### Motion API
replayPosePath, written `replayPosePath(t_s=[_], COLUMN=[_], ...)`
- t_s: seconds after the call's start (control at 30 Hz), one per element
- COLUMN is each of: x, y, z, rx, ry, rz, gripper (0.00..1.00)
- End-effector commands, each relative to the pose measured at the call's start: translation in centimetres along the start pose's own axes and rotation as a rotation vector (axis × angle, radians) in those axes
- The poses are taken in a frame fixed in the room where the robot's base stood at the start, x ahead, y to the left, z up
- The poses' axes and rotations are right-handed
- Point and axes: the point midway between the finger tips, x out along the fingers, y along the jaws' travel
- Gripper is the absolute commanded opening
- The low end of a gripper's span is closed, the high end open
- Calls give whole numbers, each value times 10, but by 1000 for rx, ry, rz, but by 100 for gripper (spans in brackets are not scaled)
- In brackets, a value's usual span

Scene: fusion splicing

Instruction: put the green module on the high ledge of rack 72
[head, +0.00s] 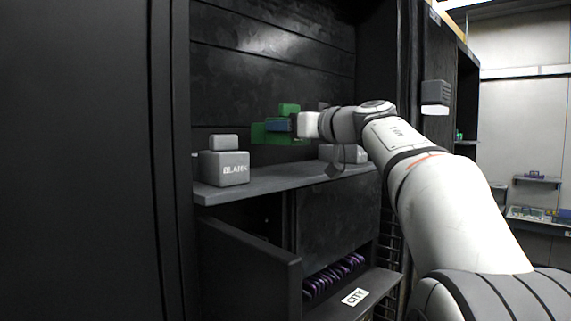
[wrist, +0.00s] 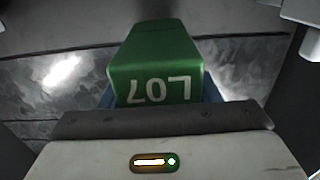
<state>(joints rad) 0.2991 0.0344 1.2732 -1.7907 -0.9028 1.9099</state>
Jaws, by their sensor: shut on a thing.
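The green module (head: 289,108) is held in front of the rack's dark back wall, above a grey ledge (head: 270,183). A gap seems to show under it, so it looks off the ledge. My gripper (head: 278,126) reaches in from the right and is shut on the module, its blue fingers at the module's sides. In the wrist view the green module (wrist: 155,50) fills the middle, with white lettering L07 upside down. No rack number is readable, so I cannot tell whether this is rack 72.
A grey block marked BLANK (head: 223,169) stands on the ledge's left end. Another grey block (head: 343,153) stands to the right, partly behind my arm. The ledge between them looks clear. Below are an open dark panel (head: 245,265) and a lower shelf with purple items (head: 333,275).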

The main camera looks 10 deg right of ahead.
Motion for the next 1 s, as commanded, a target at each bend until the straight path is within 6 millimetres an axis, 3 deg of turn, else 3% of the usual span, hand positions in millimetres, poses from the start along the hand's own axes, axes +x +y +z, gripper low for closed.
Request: replayPosePath(t_s=[0.43,0.87,0.9,1.0], x=[3,4,4,4], y=[-5,-6,-5,-6], z=[57,62,62,62], rx=[1,1,0,0], ry=[0,1,0,0], rz=[-10,-11,-11,-11], gripper=[23,23,59,67])
